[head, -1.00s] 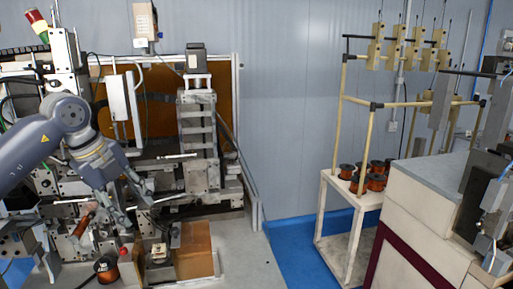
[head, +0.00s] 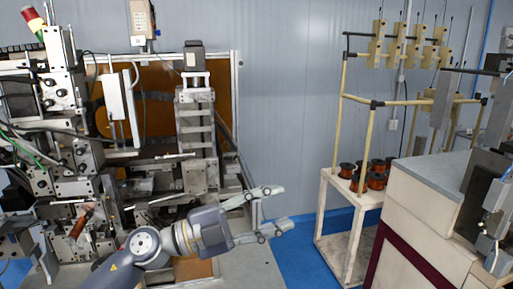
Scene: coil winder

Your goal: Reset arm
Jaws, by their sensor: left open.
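My left gripper (head: 281,208) shows in the lower middle of the head view. Its two fingers are apart and point right, with nothing between them. It is in front of the right edge of the winder's bench, over the blue floor strip. The coil winder (head: 75,160) stands at the left, with a copper-coloured part (head: 80,222) low on it. My left forearm hides part of the bench front. My right gripper is not in view.
A wheeled-looking white stand (head: 335,215) holds several copper wire spools (head: 376,180) under a yellow frame (head: 338,115). A beige cabinet (head: 430,215) fills the right side. Blue floor (head: 292,260) lies free between bench and stand.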

